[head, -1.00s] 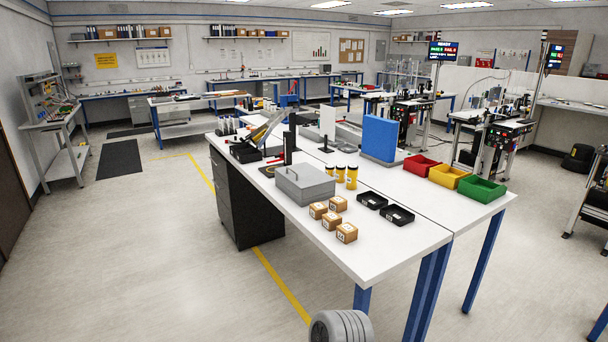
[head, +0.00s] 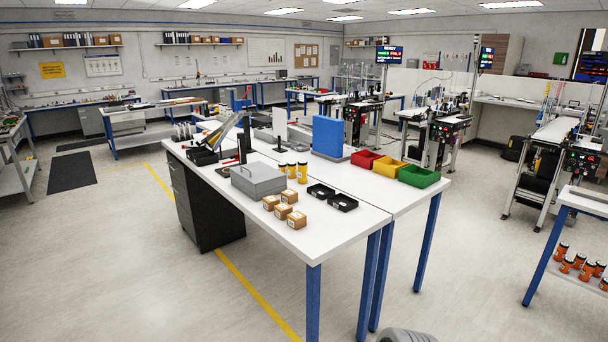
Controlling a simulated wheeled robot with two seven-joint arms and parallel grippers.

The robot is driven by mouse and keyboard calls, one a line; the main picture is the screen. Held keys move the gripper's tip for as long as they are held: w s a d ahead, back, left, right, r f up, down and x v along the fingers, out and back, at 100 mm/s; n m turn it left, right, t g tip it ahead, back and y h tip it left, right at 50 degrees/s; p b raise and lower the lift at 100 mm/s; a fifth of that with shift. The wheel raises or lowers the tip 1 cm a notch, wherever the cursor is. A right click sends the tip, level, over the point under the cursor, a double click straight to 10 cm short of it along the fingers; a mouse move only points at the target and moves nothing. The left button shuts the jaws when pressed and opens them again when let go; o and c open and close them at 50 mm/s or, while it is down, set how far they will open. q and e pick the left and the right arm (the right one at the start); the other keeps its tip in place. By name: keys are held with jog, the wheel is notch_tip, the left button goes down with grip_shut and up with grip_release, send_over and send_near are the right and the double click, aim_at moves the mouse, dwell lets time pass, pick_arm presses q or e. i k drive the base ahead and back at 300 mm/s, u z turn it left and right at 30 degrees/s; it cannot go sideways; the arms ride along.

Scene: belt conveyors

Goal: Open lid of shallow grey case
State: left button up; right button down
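The shallow grey case (head: 258,181) sits on the white workbench (head: 330,219), near its left edge. Its lid looks closed, and a handle shows on its upper side. Neither of my grippers is in the head view. A rounded grey part at the bottom edge seems to be mine; no fingers show on it.
Several small cardboard boxes (head: 284,211) lie in front of the case. Yellow containers (head: 302,172) stand behind it, and black trays (head: 343,202) lie to its right. Red, yellow and green bins (head: 419,176) line the right side.

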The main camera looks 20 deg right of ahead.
aim_at(257, 177)
jog(key=z, duration=0.45)
jog(key=i, duration=0.75)
jog(key=u, duration=0.55)
jog(key=i, duration=1.9)
jog(key=u, duration=0.5)
